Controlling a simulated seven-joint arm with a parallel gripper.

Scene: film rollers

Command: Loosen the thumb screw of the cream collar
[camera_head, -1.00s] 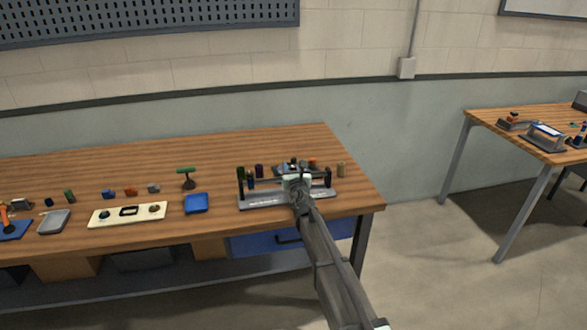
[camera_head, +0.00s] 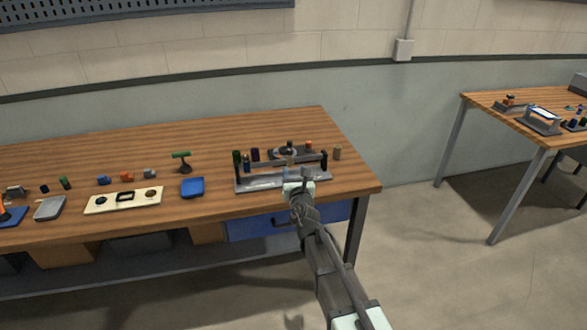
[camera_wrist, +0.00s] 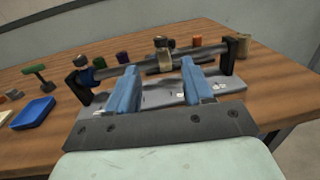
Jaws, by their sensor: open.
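A grey roller stand (camera_head: 250,184) with two black posts holds a dark horizontal shaft near the bench's front right; the stand also shows in the wrist view (camera_wrist: 160,94). A cream-tan collar (camera_wrist: 165,61) sits on the shaft right of its middle, with a dark thumb screw (camera_wrist: 160,43) upright on top. A blue collar (camera_wrist: 86,77) is near the left post. My gripper (camera_wrist: 160,66) is open, its two fingers apart on the near side of the shaft. The collar appears between the fingertips, beyond them. In the head view my gripper (camera_head: 303,176) is in front of the stand.
Several small coloured cylinders stand behind the shaft, including a purple one (camera_wrist: 123,57) and a tan one (camera_wrist: 242,46). Left of the stand are a blue tray (camera_head: 192,187), a green-topped stand (camera_head: 182,162) and a cream panel (camera_head: 123,199).

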